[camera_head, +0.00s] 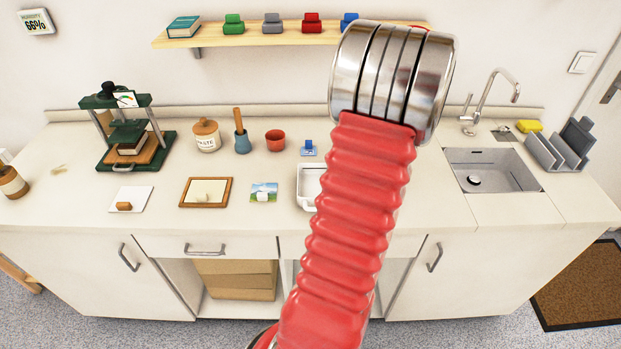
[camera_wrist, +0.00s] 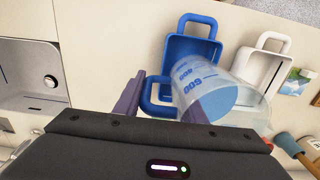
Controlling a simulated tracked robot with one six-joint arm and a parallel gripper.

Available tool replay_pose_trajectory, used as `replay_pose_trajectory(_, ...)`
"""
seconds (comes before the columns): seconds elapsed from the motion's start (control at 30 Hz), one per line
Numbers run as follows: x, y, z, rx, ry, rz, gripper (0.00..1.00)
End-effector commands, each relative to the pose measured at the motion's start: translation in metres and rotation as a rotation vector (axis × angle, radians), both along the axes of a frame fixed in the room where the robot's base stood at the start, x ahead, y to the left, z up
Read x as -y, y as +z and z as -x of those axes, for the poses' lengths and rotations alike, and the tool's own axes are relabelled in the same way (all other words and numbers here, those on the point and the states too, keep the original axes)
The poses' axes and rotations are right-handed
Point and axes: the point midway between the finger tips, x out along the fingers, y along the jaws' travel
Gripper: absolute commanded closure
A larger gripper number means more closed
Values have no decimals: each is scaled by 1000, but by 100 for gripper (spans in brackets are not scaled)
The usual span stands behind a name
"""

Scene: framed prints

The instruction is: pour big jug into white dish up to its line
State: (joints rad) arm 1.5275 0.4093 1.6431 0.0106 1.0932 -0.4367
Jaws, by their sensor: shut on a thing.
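In the wrist view, my gripper (camera_wrist: 162,102) has its two purple fingers around the blue handle (camera_wrist: 147,97) of a clear measuring jug (camera_wrist: 238,88). The jug is tilted, with blue 400 and 600 marks and a light blue area inside that looks like liquid. The white dish (camera_wrist: 256,72) with a loop handle lies beyond the jug, partly covered by it. In the head view the white dish (camera_head: 306,200) shows at the arm's left edge; my red arm hides the gripper and jug.
A blue dish (camera_wrist: 181,48) with a loop handle stands beside the white one. The sink (camera_head: 490,170) and tap (camera_head: 490,97) are to the right. A picture card (camera_head: 264,193), a framed print (camera_head: 206,192), pots and a green press (camera_head: 131,130) stand left.

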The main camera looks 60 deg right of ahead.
Motion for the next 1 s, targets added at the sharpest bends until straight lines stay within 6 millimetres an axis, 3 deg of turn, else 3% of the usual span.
replay_pose_trajectory(0.47, -1, 6, -2, -39, -3, 21, 100)
replay_pose_trajectory(1.0, -7, 29, -13, -268, -5, 141, 100)
